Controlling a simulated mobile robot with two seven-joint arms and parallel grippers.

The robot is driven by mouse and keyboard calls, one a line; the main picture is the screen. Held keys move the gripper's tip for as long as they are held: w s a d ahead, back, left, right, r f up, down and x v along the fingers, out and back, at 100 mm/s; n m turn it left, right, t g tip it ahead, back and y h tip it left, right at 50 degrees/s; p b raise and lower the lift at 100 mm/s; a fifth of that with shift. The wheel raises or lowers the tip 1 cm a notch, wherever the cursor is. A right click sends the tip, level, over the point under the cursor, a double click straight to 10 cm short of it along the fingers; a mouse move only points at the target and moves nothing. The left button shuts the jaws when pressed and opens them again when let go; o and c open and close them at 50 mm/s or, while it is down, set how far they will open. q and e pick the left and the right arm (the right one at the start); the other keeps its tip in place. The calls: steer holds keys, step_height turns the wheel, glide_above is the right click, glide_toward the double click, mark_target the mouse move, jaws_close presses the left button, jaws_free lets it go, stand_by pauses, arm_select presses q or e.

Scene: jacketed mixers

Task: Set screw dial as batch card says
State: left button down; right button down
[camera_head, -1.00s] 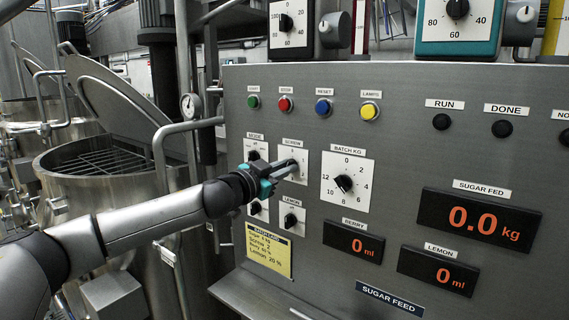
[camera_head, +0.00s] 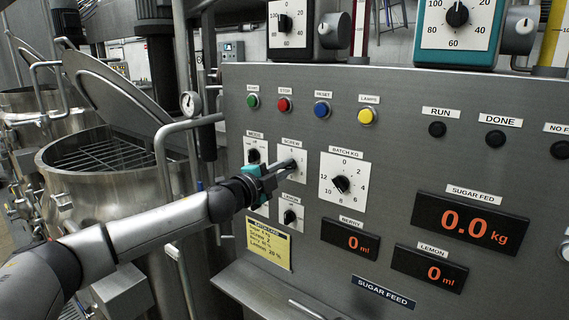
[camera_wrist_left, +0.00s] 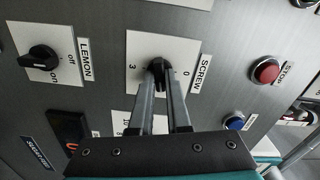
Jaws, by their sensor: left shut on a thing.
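The screw dial's white plate (camera_head: 286,151) is on the grey panel under the SCREW label, between the mode dial (camera_head: 254,151) and the batch kg dial (camera_head: 341,184). My left gripper (camera_head: 292,164) is at this plate, its fingers shut on the dial's knob. In the left wrist view the black screw knob (camera_wrist_left: 158,66) sits between the two fingertips (camera_wrist_left: 160,77), with the printed 3 and 0 to either side. Its exact setting is hard to tell. The yellow batch card (camera_head: 268,245) lists Screw 2 and Lemon 20 %. My right gripper is not in view.
The lemon dial (camera_head: 290,216) is just below the gripper; in the left wrist view it (camera_wrist_left: 42,57) is at left. Start, stop (camera_head: 284,104), reset and lamps buttons line the panel above. The sugar fed display (camera_head: 471,223) reads 0.0 kg. A steel mixer (camera_head: 105,190) stands left.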

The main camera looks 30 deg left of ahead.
arm_select(q)
steer(key=m+p, duration=0.1)
steer(key=m, duration=0.3)
steer(key=shift+m, duration=0.3)
steer(key=shift+f+m+p, duration=0.15)
steer(key=shift+m+p, duration=0.55)
steer(key=shift+m, duration=1.2)
steer(key=c, duration=0.9)
jaws_free()
steer(key=shift+s, duration=0.1)
